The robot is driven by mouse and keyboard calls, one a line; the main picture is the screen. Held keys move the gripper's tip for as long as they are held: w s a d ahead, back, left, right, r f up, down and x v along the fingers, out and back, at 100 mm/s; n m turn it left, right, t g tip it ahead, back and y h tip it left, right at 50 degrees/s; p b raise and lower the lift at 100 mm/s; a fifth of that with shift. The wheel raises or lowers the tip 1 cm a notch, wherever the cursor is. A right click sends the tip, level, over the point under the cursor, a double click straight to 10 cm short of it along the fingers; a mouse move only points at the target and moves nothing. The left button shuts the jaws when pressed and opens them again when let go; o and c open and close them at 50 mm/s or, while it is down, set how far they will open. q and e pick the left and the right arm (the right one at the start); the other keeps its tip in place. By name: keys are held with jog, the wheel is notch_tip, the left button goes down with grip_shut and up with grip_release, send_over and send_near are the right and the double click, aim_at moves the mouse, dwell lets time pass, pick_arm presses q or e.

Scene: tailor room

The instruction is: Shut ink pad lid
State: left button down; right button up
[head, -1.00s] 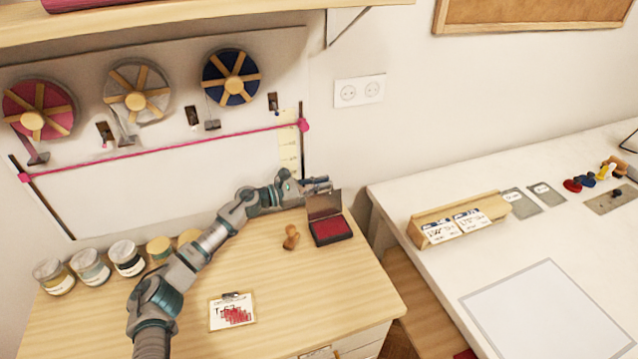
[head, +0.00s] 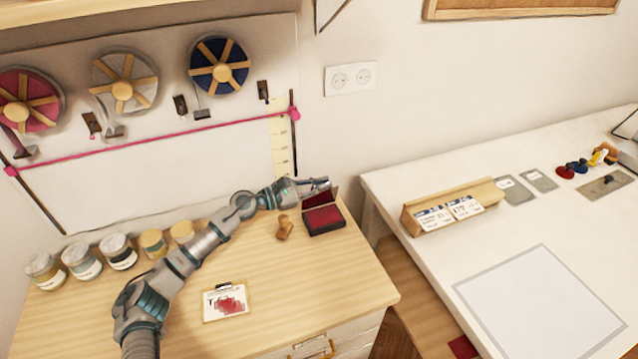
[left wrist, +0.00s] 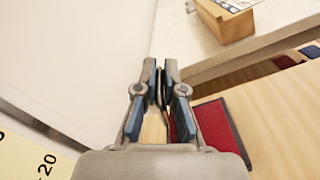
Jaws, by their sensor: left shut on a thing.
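The ink pad (head: 325,218) is a small dark tray with a red pad on the wooden desk, near its back right corner. Its lid (head: 318,199) is hinged open and stands raised at the pad's back edge, leaning over it. My left gripper (head: 320,184) is shut on the lid's upper edge. In the left wrist view the fingers (left wrist: 163,75) are close together, and the red pad (left wrist: 220,125) shows below and right of them. The fingers hide much of the lid there. My right gripper is not in view.
A wooden stamp (head: 284,227) stands just left of the ink pad. Several jars (head: 118,252) line the desk's back left, and a small clipboard (head: 225,302) lies in front. A white table (head: 420,275) with a wooden card holder (head: 452,207) is at right, beyond a gap.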

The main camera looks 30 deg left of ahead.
pick_arm(q)
jog(key=shift+f, duration=0.55)
jog(key=c, duration=1.3)
grip_release()
jog(key=shift+w, duration=0.1)
jog(key=shift+o, duration=0.2)
jog(key=shift+w, duration=0.25)
jog(key=shift+s+a+r, duration=0.1)
jog(key=shift+s+r, duration=0.1)
jog(key=v, duration=1.1)
jog(key=shift+s+a+f, duration=0.15)
jog(key=shift+s+a, duration=0.05)
jog(key=shift+a, duration=0.15)
